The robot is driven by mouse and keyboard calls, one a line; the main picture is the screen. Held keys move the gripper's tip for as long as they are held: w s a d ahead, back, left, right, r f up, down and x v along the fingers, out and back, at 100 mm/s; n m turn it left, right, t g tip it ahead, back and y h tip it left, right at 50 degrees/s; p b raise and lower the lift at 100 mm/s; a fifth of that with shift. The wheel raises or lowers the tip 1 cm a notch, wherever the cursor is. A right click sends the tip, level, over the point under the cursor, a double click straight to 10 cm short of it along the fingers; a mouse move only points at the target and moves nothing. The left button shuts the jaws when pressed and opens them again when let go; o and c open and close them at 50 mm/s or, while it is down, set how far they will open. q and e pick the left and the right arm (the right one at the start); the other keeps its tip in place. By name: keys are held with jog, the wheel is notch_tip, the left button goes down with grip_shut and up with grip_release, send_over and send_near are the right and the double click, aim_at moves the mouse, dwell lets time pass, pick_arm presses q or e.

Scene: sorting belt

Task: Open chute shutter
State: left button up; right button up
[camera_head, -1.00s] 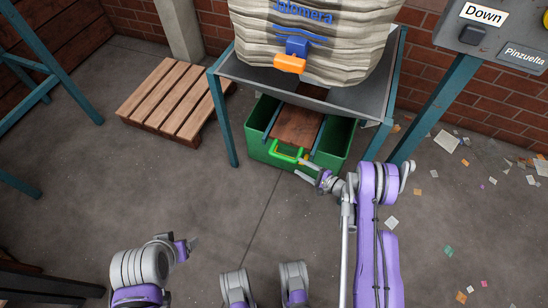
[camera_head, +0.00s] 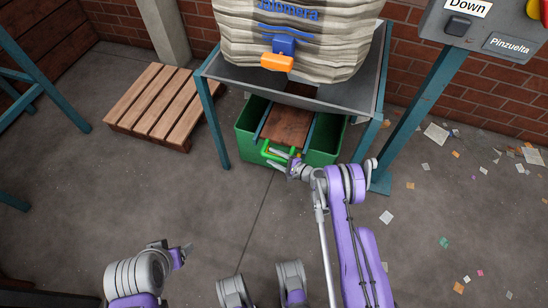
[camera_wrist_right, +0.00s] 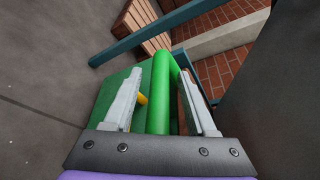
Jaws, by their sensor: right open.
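The chute shutter is a brown plate (camera_head: 288,128) between two blue rails under the grey hopper. A bright green handle (camera_head: 266,150) is at its near end. My right gripper (camera_head: 279,158) is at this handle. In the right wrist view the right gripper's two fingers are apart, with the green handle bar (camera_wrist_right: 161,105) between them and a gap on each side. A short yellow piece (camera_wrist_right: 142,98) shows beside the bar. My left gripper (camera_head: 184,253) is low at the left, far from the shutter; its fingers are too small to judge.
A green bin (camera_head: 245,130) stands below the shutter. A big bag (camera_head: 310,50) with an orange-handled blue fitting (camera_head: 277,61) sits in the grey hopper (camera_head: 231,72). A teal post carries a control box (camera_head: 475,30) at right. A wooden pallet (camera_head: 160,105) lies left. Paper scraps litter the right floor.

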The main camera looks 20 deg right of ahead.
grip_shut()
dwell(1.4)
